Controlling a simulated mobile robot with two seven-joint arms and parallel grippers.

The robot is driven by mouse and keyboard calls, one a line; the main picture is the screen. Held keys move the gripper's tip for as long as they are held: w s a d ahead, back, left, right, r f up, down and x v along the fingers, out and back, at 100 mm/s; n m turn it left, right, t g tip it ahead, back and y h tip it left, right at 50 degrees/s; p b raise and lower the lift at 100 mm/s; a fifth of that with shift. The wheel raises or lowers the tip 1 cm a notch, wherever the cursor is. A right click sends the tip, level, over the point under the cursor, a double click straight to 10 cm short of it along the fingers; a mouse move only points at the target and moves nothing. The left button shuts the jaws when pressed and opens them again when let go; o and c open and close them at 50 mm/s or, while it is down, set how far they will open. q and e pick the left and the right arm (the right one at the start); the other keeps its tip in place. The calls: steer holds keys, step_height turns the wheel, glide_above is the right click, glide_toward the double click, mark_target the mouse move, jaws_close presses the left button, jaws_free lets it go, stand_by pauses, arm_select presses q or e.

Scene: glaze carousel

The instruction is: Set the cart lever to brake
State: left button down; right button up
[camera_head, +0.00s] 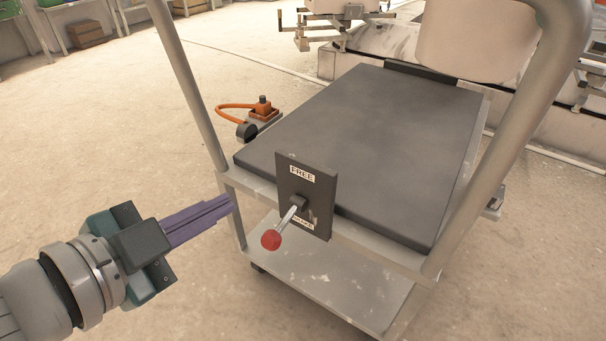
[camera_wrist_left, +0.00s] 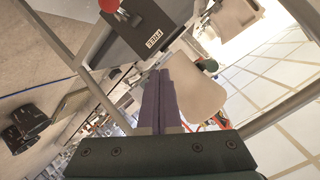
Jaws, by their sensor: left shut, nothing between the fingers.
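The cart lever (camera_head: 288,217) has a metal rod with a red ball knob (camera_head: 271,240). It sits on a dark plate (camera_head: 315,190) at the near end of the cart, with FREE lettered at the top and BRAKE at the bottom. The rod points down and toward me, and the knob is near the BRAKE label, which the lever partly covers. My left gripper (camera_head: 228,205) is shut and empty, left of the lever and apart from it. In the left wrist view the red knob (camera_wrist_left: 109,5) shows at the top edge, beyond the purple fingers (camera_wrist_left: 160,82). My right gripper is out of view.
The cart's dark top (camera_head: 375,140) is bare, over a lower metal shelf (camera_head: 325,275). Its tubular handle posts (camera_head: 190,85) rise on both sides, the left one near my gripper. An orange device with a hose (camera_head: 262,108) lies beyond. The floor at left is clear.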

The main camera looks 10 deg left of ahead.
mark_target(274, 245)
arm_select(q)
step_height(274, 245, down, 10)
steer(key=s+d+m+h+b, duration=0.1)
steer(key=m+h+b, duration=0.3)
steer(key=b, duration=0.3)
steer(key=shift+m+g+h, duration=0.3)
steer(key=shift+m+h, duration=0.1)
steer(key=shift+m, duration=0.3)
steer(key=w+d+f+b, duration=0.1)
steer(key=w+b, duration=0.1)
steer(key=w+d+f+b, duration=0.1)
steer(key=w+f, duration=0.1)
steer(key=w, duration=0.1)
steer(key=w+d+f+b, duration=0.1)
steer(key=w+b, duration=0.1)
steer(key=shift+w+d+f+b, duration=0.2)
steer(key=shift+w+d+b, duration=0.05)
steer(key=shift+b, duration=0.05)
steer(key=shift+a, duration=0.25)
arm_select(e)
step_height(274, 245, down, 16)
